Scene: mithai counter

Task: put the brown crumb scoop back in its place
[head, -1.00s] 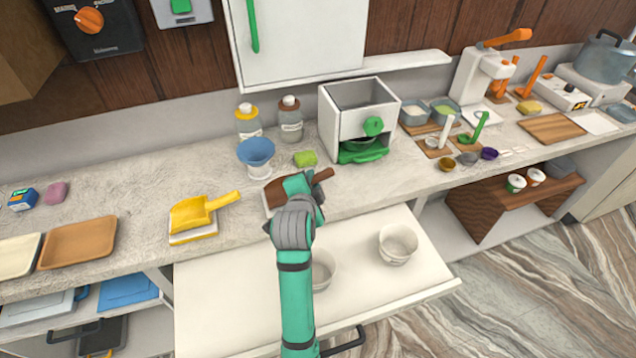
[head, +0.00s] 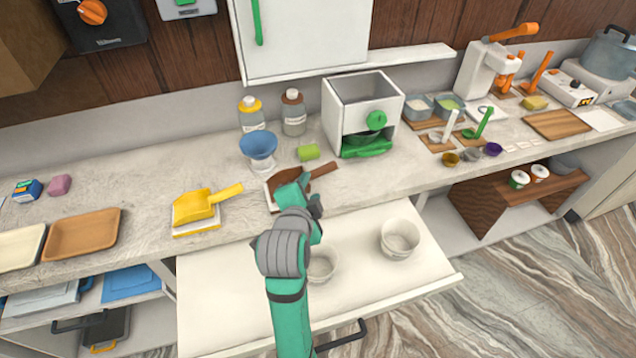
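The brown crumb scoop (head: 324,169) lies on the counter, its handle pointing right. Its pan is partly hidden behind my gripper. A white base (head: 271,193) shows under the pan's left side, like the one under the yellow scoop. My gripper (head: 311,190) is just in front of the scoop, over the counter's front edge. Its fingertips look apart, with nothing seen between them. Whether a finger touches the scoop cannot be told.
The yellow scoop (head: 196,207) sits on its white base to the left. An open drawer (head: 215,295) with white bowls (head: 399,239) lies below my arm.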

